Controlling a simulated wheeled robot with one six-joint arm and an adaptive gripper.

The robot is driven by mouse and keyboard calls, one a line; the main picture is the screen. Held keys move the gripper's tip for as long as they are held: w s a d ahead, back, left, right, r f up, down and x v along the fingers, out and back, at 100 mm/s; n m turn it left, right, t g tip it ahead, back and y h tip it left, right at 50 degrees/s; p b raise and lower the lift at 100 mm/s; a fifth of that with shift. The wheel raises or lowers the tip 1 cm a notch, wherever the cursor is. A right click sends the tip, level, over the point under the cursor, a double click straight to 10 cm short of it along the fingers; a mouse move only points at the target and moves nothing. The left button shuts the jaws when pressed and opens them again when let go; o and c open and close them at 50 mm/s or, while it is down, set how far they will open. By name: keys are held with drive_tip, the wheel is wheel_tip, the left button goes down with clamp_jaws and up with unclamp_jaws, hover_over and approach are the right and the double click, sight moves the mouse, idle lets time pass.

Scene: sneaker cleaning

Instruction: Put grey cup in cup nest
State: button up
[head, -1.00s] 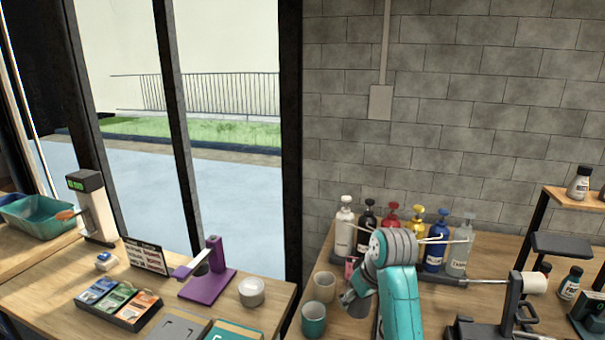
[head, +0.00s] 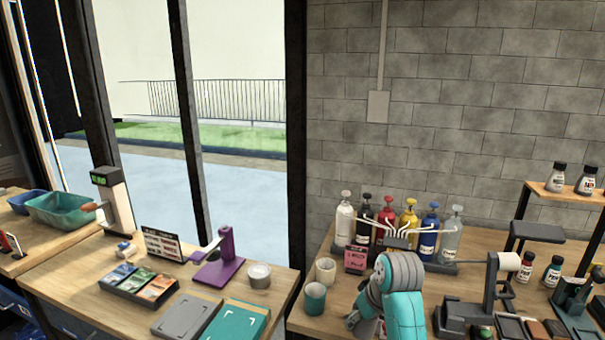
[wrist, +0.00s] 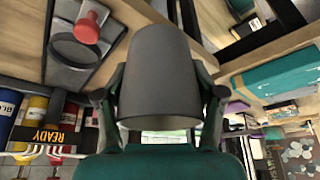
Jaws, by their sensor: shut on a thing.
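The grey cup (wrist: 160,70) is large in the middle of the wrist view, its tapered wall between the two fingers of my gripper (wrist: 160,100). The gripper is shut on it. In the head view my arm's teal and grey links hide most of the gripper (head: 356,322), and I cannot make out the cup clearly there. In the wrist view a dark round ring (wrist: 62,50) on a grey base lies at the upper left, apart from the cup. I cannot tell whether it is the cup nest.
A dark stand with a white roll (head: 509,261) is to the right. A red knob (wrist: 88,27) shows near the ring.

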drive_tip(key=s+d+f+m, duration=0.1)
drive_tip(key=s+f, duration=0.4)
drive_tip(key=f, duration=0.5)
drive_tip(key=s+d+f+m+h, duration=0.1)
drive_tip(key=s+f+m, duration=0.1)
drive_tip(key=s+f, duration=0.4)
drive_tip(key=s+d+f+m, duration=0.2)
drive_tip(key=s+f, duration=0.3)
drive_tip(key=f, duration=0.9)
drive_tip(key=shift+s+d+f+h, duration=0.15)
drive_tip(key=shift+s+h, duration=0.1)
drive_tip(key=shift+h, duration=0.15)
drive_tip(key=shift+c, duration=0.2)
drive_tip(key=shift+f+t, duration=0.1)
drive_tip(key=shift+t, duration=0.2)
